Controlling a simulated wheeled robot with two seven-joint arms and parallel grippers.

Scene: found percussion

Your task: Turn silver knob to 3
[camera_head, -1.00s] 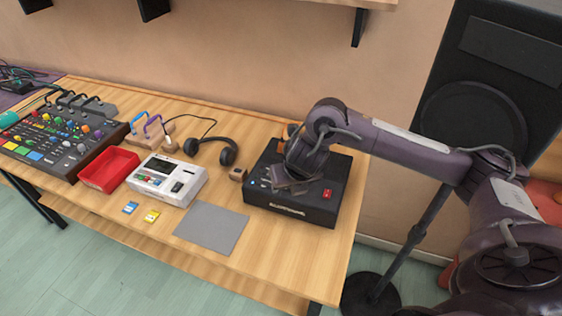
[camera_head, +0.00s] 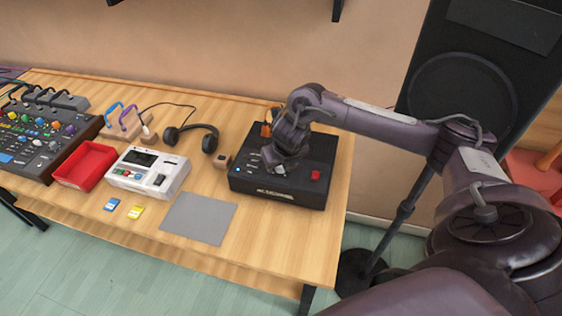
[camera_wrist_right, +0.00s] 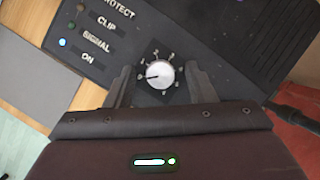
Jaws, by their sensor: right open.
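The silver knob (camera_wrist_right: 160,75) shows in the right wrist view on the black amplifier box, with a ring of small white numbers around it. Its dark pointer mark points roughly to the left of the picture; I cannot read the number there for certain. My right gripper (camera_wrist_right: 162,86) is open, with one finger on each side of the knob and a gap to it on both sides. My left gripper is not in view.
A red button (camera_head: 315,175) is on the box, right of the gripper. Left of the box are a small wooden block (camera_head: 222,161), headphones (camera_head: 192,135), a grey mat (camera_head: 199,218), a white device (camera_head: 148,173) and a red tray (camera_head: 86,165). A black speaker (camera_head: 470,90) stands behind my right arm.

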